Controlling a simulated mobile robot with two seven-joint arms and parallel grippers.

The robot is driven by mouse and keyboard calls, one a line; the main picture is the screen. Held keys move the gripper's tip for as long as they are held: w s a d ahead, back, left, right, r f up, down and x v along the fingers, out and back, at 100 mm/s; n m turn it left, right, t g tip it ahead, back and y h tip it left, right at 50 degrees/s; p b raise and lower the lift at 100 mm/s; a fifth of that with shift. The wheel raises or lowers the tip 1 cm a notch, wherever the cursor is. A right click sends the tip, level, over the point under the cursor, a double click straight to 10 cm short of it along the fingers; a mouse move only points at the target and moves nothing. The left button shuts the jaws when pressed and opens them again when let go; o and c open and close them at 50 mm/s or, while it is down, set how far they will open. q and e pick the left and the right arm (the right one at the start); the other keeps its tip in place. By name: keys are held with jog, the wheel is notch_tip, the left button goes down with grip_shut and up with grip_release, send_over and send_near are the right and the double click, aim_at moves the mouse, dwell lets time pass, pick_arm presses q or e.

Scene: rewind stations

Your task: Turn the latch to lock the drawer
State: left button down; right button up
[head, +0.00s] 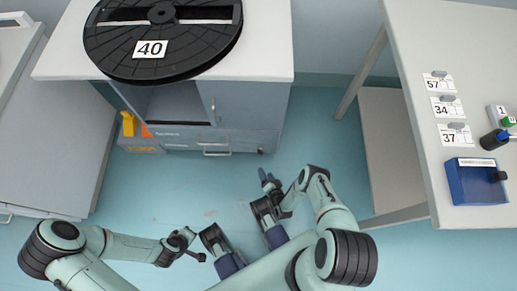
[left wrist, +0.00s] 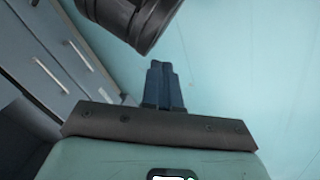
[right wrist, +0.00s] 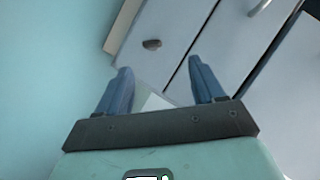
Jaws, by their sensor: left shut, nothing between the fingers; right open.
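The grey cabinet (head: 262,95) has a low drawer (head: 238,143) with a bar handle (head: 216,152). A small dark latch (head: 261,151) is at the right end of its front. In the right wrist view the latch (right wrist: 152,44) is a brown oval knob on a pale panel, ahead of my fingers and apart from them. My right gripper (head: 268,180) is open and empty, in front of and below the latch in the head view; its spread fingers show in the right wrist view (right wrist: 160,85). My left gripper (head: 200,256) is shut and empty, low over the floor; its fingers touch (left wrist: 162,82).
A black round turntable (head: 200,45) marked 40 sits on the cabinet. A yellow object (head: 128,124) is at the cabinet's lower left. A white table (head: 420,120) with a blue bin (head: 473,185) stands at right. Teal floor between is clear.

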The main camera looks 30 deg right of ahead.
aim_at(261, 154)
jog(key=shift+m+t+h, duration=0.5)
jog(key=shift+m+t, duration=0.1)
jog(key=shift+t, duration=0.3)
jog(key=w+d+f+b, duration=0.1)
jog(key=w+f+b, duration=0.1)
jog(key=w, duration=0.1)
jog(key=w+d+f+b, duration=0.1)
jog(key=w+f+b, duration=0.1)
jog(key=w, duration=0.2)
jog(key=w+d+f+b, duration=0.1)
jog(key=w+f+b, duration=0.1)
jog(key=w+b, duration=0.1)
jog(key=shift+w+d, duration=0.4)
pick_arm(q)
jog(key=s+a+f+g, duration=0.2)
jog(key=s+f+g, duration=0.1)
jog(key=s+f, duration=0.6)
jog(key=shift+s+a+f+n+g, duration=0.2)
jog(key=shift+f+n+g, duration=0.15)
jog(key=shift+f, duration=0.55)
pick_arm(e)
jog(key=shift+w+d+f, duration=0.1)
jog(key=shift+w, duration=0.4)
jog(key=c, duration=1.1)
